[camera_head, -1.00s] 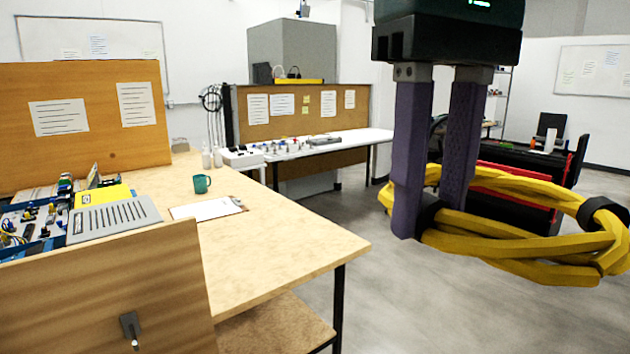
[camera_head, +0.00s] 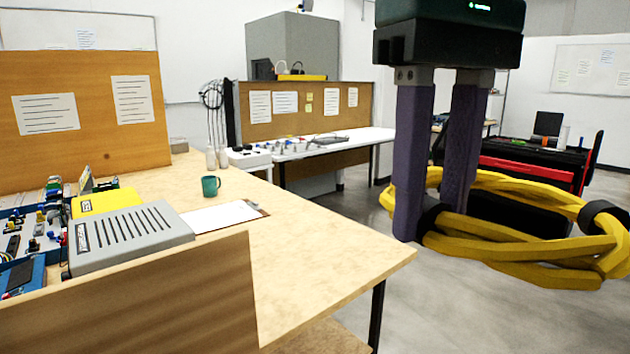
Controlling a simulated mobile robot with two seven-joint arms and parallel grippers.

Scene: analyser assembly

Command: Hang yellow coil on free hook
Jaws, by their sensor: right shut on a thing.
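The yellow coil (camera_head: 560,250) is a loop of thick yellow cable with black bands, at the right of the head view. My right gripper (camera_head: 434,218) points down with its two purple fingers at the coil's left end, shut on it near a black band. The coil hangs in the air, clear of the benches, over the grey floor. No free hook can be made out. Dark cables (camera_head: 212,105) hang at the left end of the far bench's panel; what they hang from is too small to tell. My left gripper is not in view.
A wooden bench (camera_head: 320,255) fills the left and centre, bearing a teal mug (camera_head: 210,186), a clipboard (camera_head: 222,217) and a grey case (camera_head: 130,236). A wooden panel (camera_head: 150,310) stands at its near side. Open floor (camera_head: 480,325) lies right of the bench.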

